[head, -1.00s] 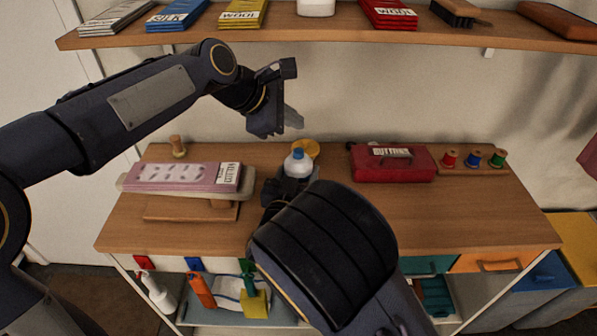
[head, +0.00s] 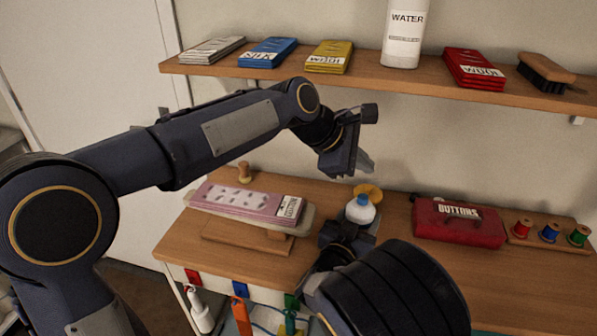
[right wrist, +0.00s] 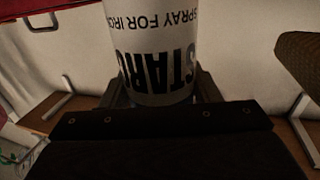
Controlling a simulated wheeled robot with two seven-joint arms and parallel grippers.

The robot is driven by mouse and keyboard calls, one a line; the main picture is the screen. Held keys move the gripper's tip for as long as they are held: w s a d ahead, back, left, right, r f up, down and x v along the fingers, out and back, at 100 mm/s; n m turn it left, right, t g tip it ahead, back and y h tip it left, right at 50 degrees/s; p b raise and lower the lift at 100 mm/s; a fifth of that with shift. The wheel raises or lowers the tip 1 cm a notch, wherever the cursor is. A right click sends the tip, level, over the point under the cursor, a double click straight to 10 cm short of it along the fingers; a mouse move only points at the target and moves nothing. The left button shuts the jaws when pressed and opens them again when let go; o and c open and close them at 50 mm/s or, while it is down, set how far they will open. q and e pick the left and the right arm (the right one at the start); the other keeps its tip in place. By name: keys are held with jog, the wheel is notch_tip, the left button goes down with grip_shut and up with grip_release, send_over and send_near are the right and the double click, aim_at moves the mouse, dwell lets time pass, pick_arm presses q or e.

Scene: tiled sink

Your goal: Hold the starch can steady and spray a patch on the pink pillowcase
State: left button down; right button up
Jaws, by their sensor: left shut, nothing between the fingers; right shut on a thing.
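The right wrist view shows the can's lettering (right wrist: 160,60) upside down between the two fingers (right wrist: 165,92). My left gripper (head: 362,165) is shut and empty, above the can's cap and apart from it. The pink pillowcase (head: 240,200) lies flat on a pale padded board (head: 303,215) left of the can. A white panel with grey marks and a label lies on it. The can's lower part is hidden in the head view.
A red buttons box (head: 455,222) and a spool rack (head: 550,243) stand to the right. A wooden shelf (head: 300,78) with packets, a brush and a water bottle (head: 402,35) hangs above my left gripper.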

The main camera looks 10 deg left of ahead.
dwell(0.4)
jog(key=o, duration=1.3)
jog(key=shift+o, duration=0.2)
